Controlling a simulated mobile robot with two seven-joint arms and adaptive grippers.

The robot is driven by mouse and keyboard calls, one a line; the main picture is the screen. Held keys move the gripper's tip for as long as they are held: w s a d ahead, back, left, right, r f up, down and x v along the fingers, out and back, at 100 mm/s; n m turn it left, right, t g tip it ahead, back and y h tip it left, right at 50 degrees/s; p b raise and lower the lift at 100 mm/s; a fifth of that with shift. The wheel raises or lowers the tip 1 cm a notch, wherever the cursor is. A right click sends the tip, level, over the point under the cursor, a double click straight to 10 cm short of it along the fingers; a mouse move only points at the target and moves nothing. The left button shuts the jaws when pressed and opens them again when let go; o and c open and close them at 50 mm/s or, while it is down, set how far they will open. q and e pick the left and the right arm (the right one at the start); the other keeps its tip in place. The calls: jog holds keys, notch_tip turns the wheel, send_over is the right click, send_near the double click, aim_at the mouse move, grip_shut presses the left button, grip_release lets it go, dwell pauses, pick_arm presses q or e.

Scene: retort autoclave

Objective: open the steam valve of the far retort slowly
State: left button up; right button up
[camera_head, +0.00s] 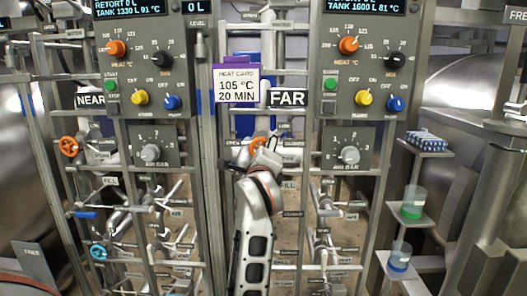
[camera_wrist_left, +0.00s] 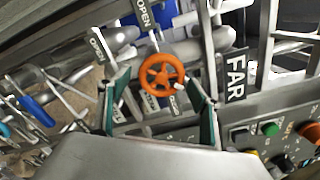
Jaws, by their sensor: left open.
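The steam valve of the far retort has an orange star-spoked handwheel (camera_wrist_left: 161,75). In the head view part of this orange wheel (camera_head: 256,144) shows just left of my gripper, below the FAR sign (camera_head: 287,97). My left gripper (camera_head: 270,145) is at the wheel and hides some of it. In the left wrist view my left gripper (camera_wrist_left: 150,84) is open, with one finger on each side of the wheel. Both fingers look apart from the rim, though contact is hard to judge. My right gripper is in neither view.
The near retort's orange handwheel (camera_head: 69,146) is at the left. A heat card (camera_head: 237,85) hangs beside the FAR sign. The far control panel (camera_head: 329,60) and pipe frame stand close on the right. Small shelves with beakers (camera_head: 412,203) are further right.

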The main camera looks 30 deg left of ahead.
pick_arm(q)
jog(key=v, duration=0.5)
jog(key=shift+s+d, duration=0.15)
jog(key=shift+s, duration=0.1)
